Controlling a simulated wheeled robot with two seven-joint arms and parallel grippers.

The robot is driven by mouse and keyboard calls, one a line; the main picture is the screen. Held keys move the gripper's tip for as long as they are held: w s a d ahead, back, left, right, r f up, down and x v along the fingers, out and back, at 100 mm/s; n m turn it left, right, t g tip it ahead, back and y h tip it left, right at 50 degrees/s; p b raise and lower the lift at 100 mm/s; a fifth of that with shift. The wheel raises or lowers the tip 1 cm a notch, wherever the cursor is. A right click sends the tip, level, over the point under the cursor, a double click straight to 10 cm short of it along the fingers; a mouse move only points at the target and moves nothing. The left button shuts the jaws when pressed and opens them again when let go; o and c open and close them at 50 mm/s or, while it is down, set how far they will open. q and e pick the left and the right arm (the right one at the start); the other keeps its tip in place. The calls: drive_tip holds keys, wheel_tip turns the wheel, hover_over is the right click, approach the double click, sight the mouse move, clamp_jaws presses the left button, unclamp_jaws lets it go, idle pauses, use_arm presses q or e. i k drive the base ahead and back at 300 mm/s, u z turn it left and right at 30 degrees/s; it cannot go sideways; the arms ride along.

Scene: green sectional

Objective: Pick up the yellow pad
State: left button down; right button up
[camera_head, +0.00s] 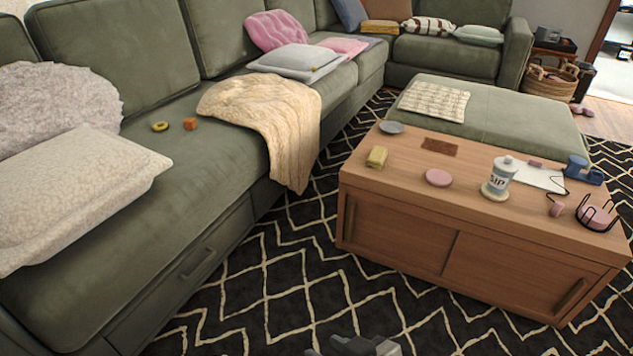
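A small yellow block-like pad (377,157) lies on the wooden table (400,185), near its left end. It looks thick and short, with its top face in clear view. Nothing touches it. A grey piece of my own body shows at the bottom edge, right of centre. It is cut off by the frame. I cannot tell which arm it belongs to or whether its fingers are open. It is well apart from the pad, lower in the picture. No gripper is at the pad.
Around the pad are a grey dish (391,128), a brown mat (439,147), a pink disc (438,178) and a white bottle (499,177). A green ottoman (500,115) stands behind the table. Patterned rug (290,290) floor lies clear between sofa (215,190) and table.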

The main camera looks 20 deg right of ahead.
sight(376, 158)
drive_tip(key=z, duration=1.25)
drive_tip(key=i, duration=1.1)
drive_tip(key=z, duration=0.05)
